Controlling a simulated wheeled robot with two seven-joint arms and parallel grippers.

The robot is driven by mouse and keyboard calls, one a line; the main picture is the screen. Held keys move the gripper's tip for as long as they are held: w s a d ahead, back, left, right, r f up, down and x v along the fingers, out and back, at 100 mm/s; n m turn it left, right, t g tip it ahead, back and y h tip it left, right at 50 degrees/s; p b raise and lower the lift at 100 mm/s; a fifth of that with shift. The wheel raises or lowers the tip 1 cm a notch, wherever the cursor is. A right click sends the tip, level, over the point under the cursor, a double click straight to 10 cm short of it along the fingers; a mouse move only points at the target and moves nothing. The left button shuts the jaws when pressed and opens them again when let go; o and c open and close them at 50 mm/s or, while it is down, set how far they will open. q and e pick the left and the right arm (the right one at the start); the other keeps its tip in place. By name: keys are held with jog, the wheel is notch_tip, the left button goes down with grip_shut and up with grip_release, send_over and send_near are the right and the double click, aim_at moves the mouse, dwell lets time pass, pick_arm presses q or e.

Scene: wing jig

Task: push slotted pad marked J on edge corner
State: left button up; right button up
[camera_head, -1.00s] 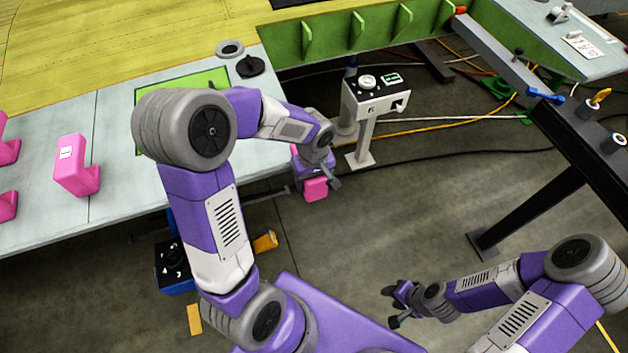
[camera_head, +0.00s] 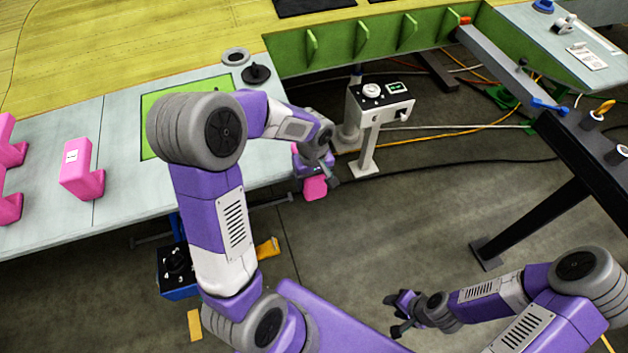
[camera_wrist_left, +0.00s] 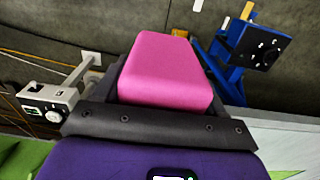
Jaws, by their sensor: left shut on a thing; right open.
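My left gripper (camera_head: 322,176) is shut on a pink pad (camera_head: 315,189) and holds it past the front edge of the pale table, above the floor. In the left wrist view the pink pad (camera_wrist_left: 166,72) fills the space between the dark jaws. Its slot and any letter on it cannot be seen. Another pink pad (camera_head: 80,168) with a white label stands on the table at the left; I cannot read the label clearly. My right gripper (camera_head: 402,314) is open and empty, low over the floor at the right.
The pale table (camera_head: 45,215) has more pink pads at its far left. A white pedestal box (camera_head: 380,100) stands right of the held pad. A green ribbed beam (camera_head: 380,35) runs behind. A black stand (camera_head: 540,195) is at the right. Open floor lies between.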

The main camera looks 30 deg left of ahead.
pick_arm(q)
jog(key=shift+w+a, duration=0.65)
jog(key=shift+a, duration=0.1)
jog(key=o, duration=1.2)
jog(key=shift+w, duration=0.1)
jog(key=shift+o, duration=0.2)
jog(key=shift+a, duration=0.1)
jog(key=r, duration=0.7)
jog(key=shift+d+r+p, duration=0.3)
jog(key=shift+p, duration=0.05)
